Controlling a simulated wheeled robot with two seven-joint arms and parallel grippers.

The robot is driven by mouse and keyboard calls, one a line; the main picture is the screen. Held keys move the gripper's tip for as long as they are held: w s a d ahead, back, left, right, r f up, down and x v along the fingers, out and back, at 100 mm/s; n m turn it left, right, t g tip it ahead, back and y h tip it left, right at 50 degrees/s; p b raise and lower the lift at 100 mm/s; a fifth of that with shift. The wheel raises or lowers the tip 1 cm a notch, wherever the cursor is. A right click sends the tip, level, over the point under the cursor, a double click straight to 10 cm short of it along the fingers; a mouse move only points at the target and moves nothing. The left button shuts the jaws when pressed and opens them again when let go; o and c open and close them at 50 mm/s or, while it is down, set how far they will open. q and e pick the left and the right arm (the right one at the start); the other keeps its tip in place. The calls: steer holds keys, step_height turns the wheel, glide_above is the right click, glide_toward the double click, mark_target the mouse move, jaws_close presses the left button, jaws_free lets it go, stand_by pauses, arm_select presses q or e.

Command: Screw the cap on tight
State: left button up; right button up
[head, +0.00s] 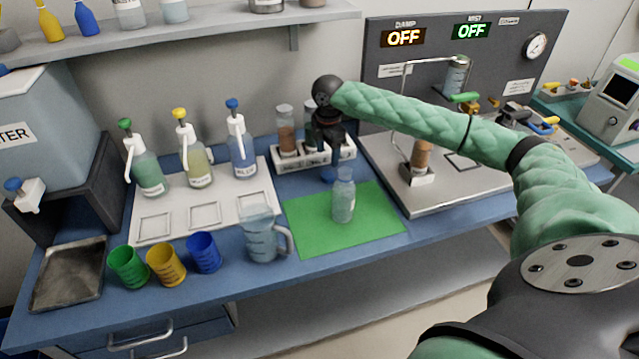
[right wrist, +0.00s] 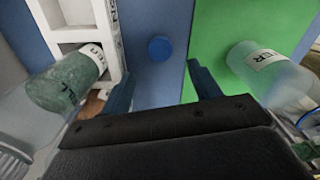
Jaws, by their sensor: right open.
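The clear bottle (head: 343,200) with a white label stands upright on the green mat (head: 300,226), with no cap visible on it. It also shows at the right of the right wrist view (right wrist: 270,70). A round blue cap (right wrist: 161,48) lies on the blue bench top, just left of the mat edge in the right wrist view. My right gripper (head: 330,160) points down behind the bottle in the head view. In the right wrist view its two fingers (right wrist: 160,76) are apart and empty, with the cap ahead between them. My left gripper is not in view.
A white rack (head: 318,158) with sample tubes stands close behind my right gripper. A clear jug (head: 262,240) stands left of the mat. Pump bottles stand on a white tray (head: 204,216) farther left. A metal apparatus base (head: 440,195) lies to the right.

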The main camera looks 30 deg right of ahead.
mark_target(328, 175)
steer(key=shift+w+f, duration=0.1)
steer(key=shift+w, duration=0.05)
steer(key=shift+f+p, duration=0.3)
steer(key=shift+f, duration=1)
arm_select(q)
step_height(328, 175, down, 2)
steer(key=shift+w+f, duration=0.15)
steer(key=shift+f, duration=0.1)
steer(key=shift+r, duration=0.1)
arm_select(e)
steer(key=shift+f, duration=0.1)
steer(key=shift+f, duration=0.25)
arm_select(q)
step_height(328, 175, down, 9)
steer(key=p, duration=0.2)
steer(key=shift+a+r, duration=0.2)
arm_select(e)
steer(key=f, duration=0.4)
steer(key=shift+s+d+f, duration=0.1)
steer(key=shift+s+f, duration=0.1)
steer(key=shift+f, duration=0.05)
steer(key=c, duration=1.1)
